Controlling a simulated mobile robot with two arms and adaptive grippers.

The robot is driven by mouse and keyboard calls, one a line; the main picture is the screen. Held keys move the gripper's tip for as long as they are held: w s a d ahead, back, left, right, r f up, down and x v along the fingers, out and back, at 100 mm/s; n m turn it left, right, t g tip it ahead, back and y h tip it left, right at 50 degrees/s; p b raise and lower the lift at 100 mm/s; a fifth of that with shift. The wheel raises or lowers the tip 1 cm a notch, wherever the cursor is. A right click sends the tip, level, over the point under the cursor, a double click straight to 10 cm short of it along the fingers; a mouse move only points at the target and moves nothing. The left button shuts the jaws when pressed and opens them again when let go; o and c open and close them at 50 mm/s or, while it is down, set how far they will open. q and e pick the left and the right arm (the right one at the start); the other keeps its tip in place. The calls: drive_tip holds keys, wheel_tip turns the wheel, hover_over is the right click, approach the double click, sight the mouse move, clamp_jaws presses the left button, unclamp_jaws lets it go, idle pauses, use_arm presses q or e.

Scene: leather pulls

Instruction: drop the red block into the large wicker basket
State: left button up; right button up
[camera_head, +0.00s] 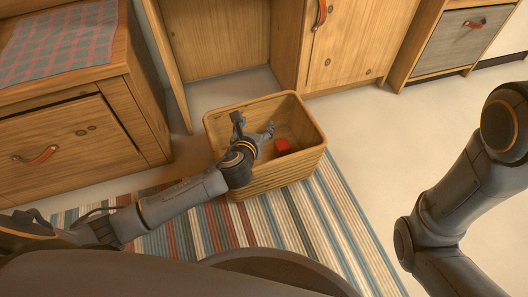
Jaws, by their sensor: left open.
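The red block (282,145) lies inside the large wicker basket (284,178), on its floor towards the right part. The basket stands upright, partly on the striped rug, its top open. My left gripper (254,126) is over the basket's left part, its fingers spread and empty, apart from the block and to its left. My left wrist hides part of the basket's near left rim. My right arm shows at the right edge, but its gripper is out of view.
A striped rug (341,229) lies under and in front of the basket. A wooden drawer cabinet (62,152) with a leather pull stands at the left. A wooden cabinet door (352,50) is behind the basket. Pale floor (385,135) is clear at the right.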

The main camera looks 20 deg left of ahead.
use_arm(q)
drive_tip(key=v, duration=0.6)
drive_tip(key=shift+s, duration=0.3)
drive_tip(key=shift+r, duration=0.15)
